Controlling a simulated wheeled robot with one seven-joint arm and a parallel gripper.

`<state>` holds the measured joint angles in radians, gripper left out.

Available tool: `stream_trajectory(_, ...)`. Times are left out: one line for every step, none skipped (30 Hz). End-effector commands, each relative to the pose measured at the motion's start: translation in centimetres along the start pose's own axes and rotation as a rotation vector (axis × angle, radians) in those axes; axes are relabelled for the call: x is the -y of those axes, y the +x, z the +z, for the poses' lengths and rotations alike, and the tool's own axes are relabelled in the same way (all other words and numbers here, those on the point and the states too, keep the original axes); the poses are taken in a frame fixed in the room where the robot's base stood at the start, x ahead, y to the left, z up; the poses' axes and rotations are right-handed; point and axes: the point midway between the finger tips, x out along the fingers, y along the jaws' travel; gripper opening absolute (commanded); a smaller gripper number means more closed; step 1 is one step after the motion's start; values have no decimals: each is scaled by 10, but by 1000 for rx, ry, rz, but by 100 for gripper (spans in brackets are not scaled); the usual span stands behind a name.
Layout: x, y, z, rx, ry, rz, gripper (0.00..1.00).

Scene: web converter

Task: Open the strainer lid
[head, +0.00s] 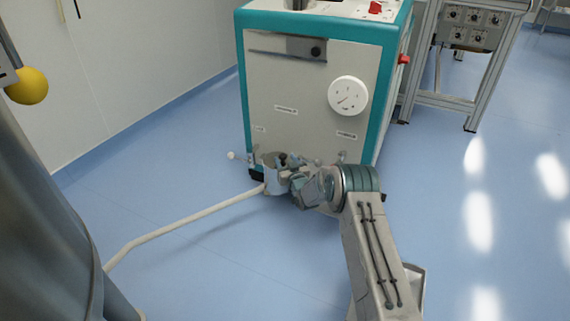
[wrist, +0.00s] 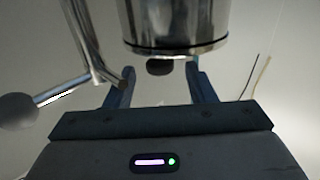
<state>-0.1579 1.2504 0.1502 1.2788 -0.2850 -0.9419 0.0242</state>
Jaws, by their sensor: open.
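The strainer is a shiny metal cylinder (wrist: 175,22) with a dark lower rim, at the top of the wrist view. A small dark knob (wrist: 159,67) shows just below the rim. I cannot tell which part is the lid. My gripper (wrist: 158,84) is open, with one finger on each side of the knob and a gap to each; nothing is held. In the head view my gripper (head: 288,172) is low at the front of the cabinet, where the strainer is mostly hidden by it and my arm.
A ball-ended lever (wrist: 62,92) stands left of the fingers, close to the left one. The teal-edged cabinet (head: 290,80) carries a white dial (head: 348,96). A pale pipe (head: 190,222) runs low to the left. Blue floor (head: 230,270) is open in front.

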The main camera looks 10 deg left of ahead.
Motion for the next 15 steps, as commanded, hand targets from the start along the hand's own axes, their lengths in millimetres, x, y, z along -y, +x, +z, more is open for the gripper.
stream_trajectory(0,3,2,0,0,-1,50)
stream_trajectory(0,5,1,0,0,0,50)
stream_trajectory(1,7,1,0,1,-1,50)
stream_trajectory(1,8,1,0,1,-1,50)
stream_trajectory(1,8,0,0,1,-1,50)
stream_trajectory(1,9,0,0,1,0,50)
stream_trajectory(0,9,0,0,1,0,50)
stream_trajectory(0,10,0,1,1,0,50)
stream_trajectory(0,10,0,1,1,0,50)
stream_trajectory(0,10,0,1,1,0,50)
stream_trajectory(0,10,0,1,1,0,50)
stream_trajectory(0,10,0,1,1,0,50)
stream_trajectory(0,10,0,1,1,0,50)
stream_trajectory(0,10,0,1,1,0,50)
stream_trajectory(0,9,0,1,1,0,39)
